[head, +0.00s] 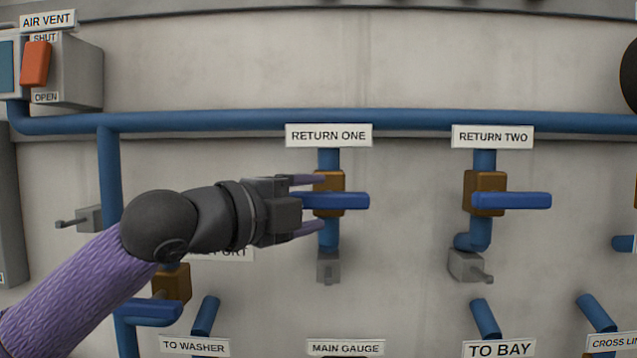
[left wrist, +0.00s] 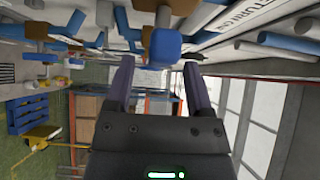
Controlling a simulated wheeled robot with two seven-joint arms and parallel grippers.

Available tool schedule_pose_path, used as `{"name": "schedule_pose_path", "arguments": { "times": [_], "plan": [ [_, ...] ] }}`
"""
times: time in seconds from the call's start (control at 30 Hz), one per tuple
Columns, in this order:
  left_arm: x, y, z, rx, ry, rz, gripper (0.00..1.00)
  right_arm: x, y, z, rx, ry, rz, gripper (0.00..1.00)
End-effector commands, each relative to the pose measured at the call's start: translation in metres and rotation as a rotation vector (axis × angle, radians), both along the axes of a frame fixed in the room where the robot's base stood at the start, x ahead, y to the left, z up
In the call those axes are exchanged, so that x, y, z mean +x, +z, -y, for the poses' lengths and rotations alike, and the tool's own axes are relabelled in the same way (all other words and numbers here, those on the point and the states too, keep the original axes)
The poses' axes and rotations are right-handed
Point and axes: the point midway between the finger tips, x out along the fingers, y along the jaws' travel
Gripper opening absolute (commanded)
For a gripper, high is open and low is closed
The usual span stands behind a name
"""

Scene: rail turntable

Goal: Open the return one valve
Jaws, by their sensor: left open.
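The return one valve has a brass body (head: 329,182) under the RETURN ONE label (head: 329,135). Its blue lever (head: 345,201) lies horizontal, across the vertical blue pipe, with its free end to the right. My left gripper (head: 309,205) comes in from the left at the valve, open, one finger above the lever's level and one below. In the left wrist view, a blue block-shaped lever end (left wrist: 164,46) shows between and beyond the two open fingers (left wrist: 158,80). I cannot tell whether any finger touches the lever. My right gripper is not in view.
The RETURN TWO valve (head: 485,193) stands to the right, its blue lever also horizontal. A blue pipe (head: 400,121) runs across above. The air vent box (head: 77,72) with an orange switch is upper left. Another valve (head: 172,284) sits below my left arm. Labelled pipes line the bottom.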

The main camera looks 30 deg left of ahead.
Motion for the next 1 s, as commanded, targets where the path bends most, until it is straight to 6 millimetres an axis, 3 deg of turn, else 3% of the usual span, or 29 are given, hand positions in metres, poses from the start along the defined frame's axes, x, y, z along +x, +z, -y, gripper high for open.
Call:
{"name": "schedule_pose_path", "arguments": {
  "times": [0.17, 0.43, 0.73, 1.0],
  "plan": [
    [0.015, 0.001, 0.005, -0.001, 0.000, 0.000, 0.68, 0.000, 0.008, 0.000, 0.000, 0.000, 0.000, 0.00],
    [0.017, -0.001, 0.006, 0.000, 0.001, 0.000, 0.66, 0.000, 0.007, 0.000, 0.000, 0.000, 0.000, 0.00],
    [0.017, -0.001, 0.006, 0.000, 0.001, -0.001, 0.02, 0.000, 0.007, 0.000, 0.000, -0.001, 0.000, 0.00],
    [0.017, -0.002, 0.006, -0.004, 0.001, 0.001, 0.00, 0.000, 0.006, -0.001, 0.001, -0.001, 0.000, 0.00]
  ]
}}
